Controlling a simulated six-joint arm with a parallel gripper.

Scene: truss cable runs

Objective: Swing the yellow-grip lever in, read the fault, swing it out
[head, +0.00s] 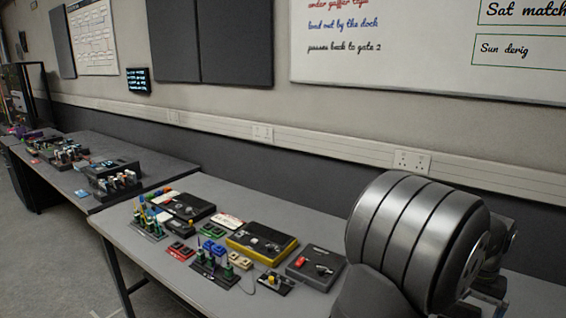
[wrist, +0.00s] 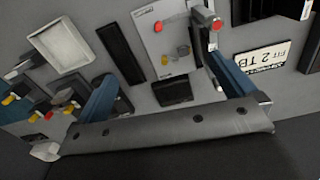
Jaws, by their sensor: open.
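In the wrist view my gripper (wrist: 157,55) is open, with one blue finger at the left and one at the right. A pale grey panel (wrist: 148,42) shows between the fingers. It carries a red knob (wrist: 158,27), a small yellow-orange part (wrist: 165,60) and grey fittings. I cannot tell whether the yellow-orange part is the lever's grip. A small black block or screen (wrist: 172,91) sits at the panel's lower edge, with no readable text. Another red knob (wrist: 216,24) shows beside the right finger; I cannot tell whether they touch. Nothing is held between the fingers.
In the wrist view, a white open tray (wrist: 61,45), a black bar (wrist: 120,50) and yellow-tipped parts (wrist: 32,118) lie left. A lettered plate (wrist: 262,65) lies right. In the head view a yellow-edged box (head: 262,243) and several devices crowd the bench (head: 130,238).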

